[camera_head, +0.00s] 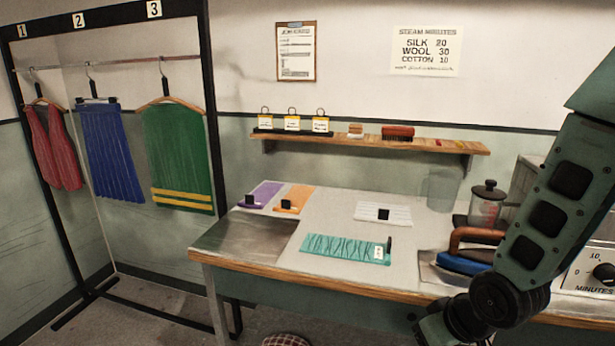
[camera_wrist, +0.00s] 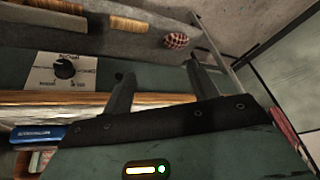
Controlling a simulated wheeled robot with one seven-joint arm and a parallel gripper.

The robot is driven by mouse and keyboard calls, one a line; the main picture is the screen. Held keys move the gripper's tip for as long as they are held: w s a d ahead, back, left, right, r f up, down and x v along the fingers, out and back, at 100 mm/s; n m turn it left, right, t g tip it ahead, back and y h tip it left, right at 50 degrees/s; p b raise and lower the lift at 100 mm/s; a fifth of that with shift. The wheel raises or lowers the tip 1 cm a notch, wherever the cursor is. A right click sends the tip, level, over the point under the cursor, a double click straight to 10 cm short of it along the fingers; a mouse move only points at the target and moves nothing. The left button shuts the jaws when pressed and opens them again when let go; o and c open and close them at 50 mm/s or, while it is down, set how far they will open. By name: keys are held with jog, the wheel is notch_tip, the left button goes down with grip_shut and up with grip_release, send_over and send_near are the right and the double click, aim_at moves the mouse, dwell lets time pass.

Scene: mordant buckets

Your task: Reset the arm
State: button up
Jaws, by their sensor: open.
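My arm (camera_head: 555,195) reaches down the right side of the head view, in front of the table's right part. Its lower end runs to the bottom edge, and the fingertips do not show clearly there. In the wrist view my gripper (camera_wrist: 160,68) has its two dark fingers spread apart with nothing between them. The wooden edge (camera_wrist: 60,99) of a surface crosses behind the fingers. A panel with a dial (camera_wrist: 65,69) lies to their left.
The table (camera_head: 225,240) holds folded cloths, including a teal one (camera_head: 345,249), and a blue iron (camera_head: 465,262) close to my arm. A garment rack (camera_head: 207,90) stands left; a shelf (camera_head: 365,141) hangs behind. A checkered object (camera_wrist: 176,40) lies beyond the fingers.

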jog(key=s+a+r+n+g+h, duration=0.1)
jog(key=s+a+r+n+g, duration=0.1)
jog(key=s+r, duration=0.4)
jog(key=s+a+r+n+g+h, duration=0.1)
jog(key=s+a+r, duration=0.4)
jog(key=s, duration=0.7)
jog(key=shift+r+n+g, duration=0.5)
jog(key=shift+r+g, duration=0.2)
jog(key=shift+r, duration=0.05)
